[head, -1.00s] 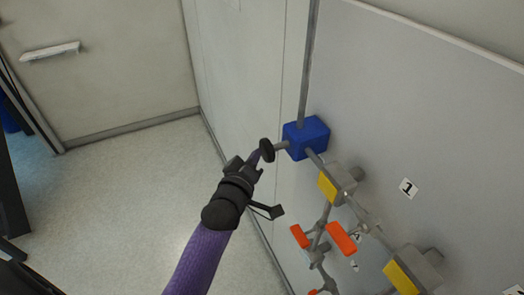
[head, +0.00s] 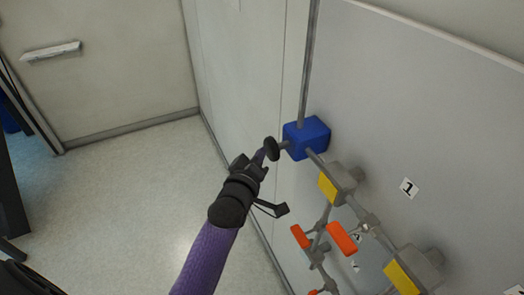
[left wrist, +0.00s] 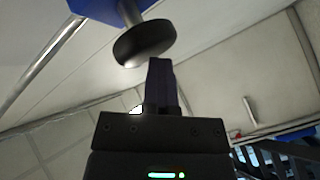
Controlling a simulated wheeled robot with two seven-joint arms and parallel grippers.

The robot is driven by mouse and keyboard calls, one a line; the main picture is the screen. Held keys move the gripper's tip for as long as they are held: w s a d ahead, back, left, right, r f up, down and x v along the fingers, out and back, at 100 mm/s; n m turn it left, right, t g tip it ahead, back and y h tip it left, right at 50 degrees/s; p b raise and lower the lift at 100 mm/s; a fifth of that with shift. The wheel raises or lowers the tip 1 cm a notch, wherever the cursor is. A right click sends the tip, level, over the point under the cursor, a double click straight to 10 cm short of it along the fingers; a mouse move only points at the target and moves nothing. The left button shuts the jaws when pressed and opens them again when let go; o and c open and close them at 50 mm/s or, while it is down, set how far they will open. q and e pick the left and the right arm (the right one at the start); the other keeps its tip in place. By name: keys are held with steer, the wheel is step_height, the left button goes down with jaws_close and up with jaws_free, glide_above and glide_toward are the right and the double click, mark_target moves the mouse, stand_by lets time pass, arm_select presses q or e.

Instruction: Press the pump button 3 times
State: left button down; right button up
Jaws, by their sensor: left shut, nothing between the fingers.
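The pump is a blue box (head: 307,138) on a grey pipe at the wall panel in the head view. Its button is a round black knob (head: 271,149) on a short grey stem on the box's left side. My left gripper (head: 260,156) is shut and empty, its fingertips right at the knob's outer face. In the left wrist view the knob (left wrist: 144,43) lies just beyond the closed fingertips (left wrist: 160,65). I cannot tell for sure whether they touch. The blue box (left wrist: 106,8) shows at the top edge there. My right gripper is not in view.
Yellow blocks (head: 328,187) and orange handles (head: 342,238) sit on pipes below and right of the box. A grey panel (head: 440,130) with number labels stands behind them. The floor (head: 130,200) to the left is clear.

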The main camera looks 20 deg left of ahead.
arm_select(q)
steer(key=shift+w+d, duration=0.5)
steer(key=shift+w, duration=0.1)
stand_by(0.7)
steer(key=shift+s+a+p, duration=0.9)
steer(key=shift+s+a, duration=0.35)
steer(key=shift+s, duration=0.25)
steer(key=shift+a, duration=0.1)
steer(key=s+a+p, duration=0.1)
steer(key=s+a, duration=0.2)
steer(key=shift+s+a+p, duration=0.1)
steer(key=shift+s+p, duration=0.2)
steer(key=shift+s, duration=0.1)
stand_by(2.1)
